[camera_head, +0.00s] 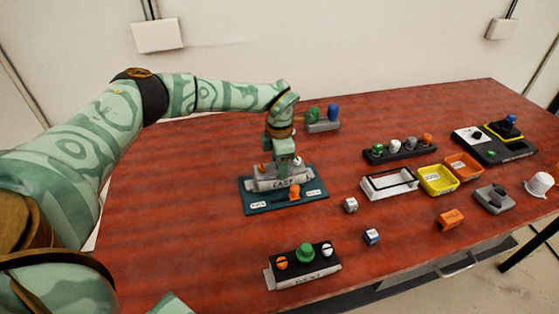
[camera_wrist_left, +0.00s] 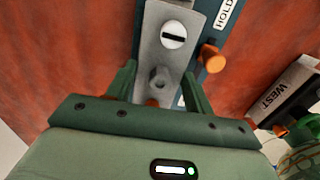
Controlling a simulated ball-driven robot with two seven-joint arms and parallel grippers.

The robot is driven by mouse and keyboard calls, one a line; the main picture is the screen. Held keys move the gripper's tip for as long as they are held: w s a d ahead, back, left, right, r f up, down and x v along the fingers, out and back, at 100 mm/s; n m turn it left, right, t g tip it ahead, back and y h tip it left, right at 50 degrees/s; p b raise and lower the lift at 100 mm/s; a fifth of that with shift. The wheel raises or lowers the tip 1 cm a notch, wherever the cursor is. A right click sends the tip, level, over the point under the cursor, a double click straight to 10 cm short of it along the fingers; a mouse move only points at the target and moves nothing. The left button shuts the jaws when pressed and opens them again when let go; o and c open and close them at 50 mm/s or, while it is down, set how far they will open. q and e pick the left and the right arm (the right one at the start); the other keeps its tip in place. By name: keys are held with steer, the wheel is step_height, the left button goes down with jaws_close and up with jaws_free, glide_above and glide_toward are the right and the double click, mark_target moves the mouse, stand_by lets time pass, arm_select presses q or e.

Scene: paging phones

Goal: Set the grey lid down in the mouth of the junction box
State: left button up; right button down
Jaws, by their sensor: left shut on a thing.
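A grey flat piece with a dark knob (camera_head: 494,198), which looks like the lid, lies on the right of the table in the head view. A white open box with a dark rim (camera_head: 372,191), which looks like the junction box, stands left of the yellow bin. My left gripper (camera_head: 283,160) is far to the left of both. It is shut on a grey unit marked EAST (camera_head: 283,184), over a dark teal board. In the left wrist view its fingers (camera_wrist_left: 160,90) straddle the grey unit (camera_wrist_left: 152,57); the exact contact is unclear. My right gripper is not in view.
A yellow bin (camera_head: 438,180) and an orange bin (camera_head: 464,166) stand beside the open box. A unit marked WEST (camera_head: 303,264) is at the front, with small blocks to its right. A knob rack (camera_head: 400,151) stands behind the open box. The table's left side is clear.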

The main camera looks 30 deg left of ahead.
arm_select(q)
steer(key=o, duration=1.4)
steer(key=shift+r, duration=0.1)
step_height(320, 180, up, 6)
steer(key=p, duration=0.5)
steer(key=shift+r+p, duration=0.15)
steer(key=shift+p, duration=0.2)
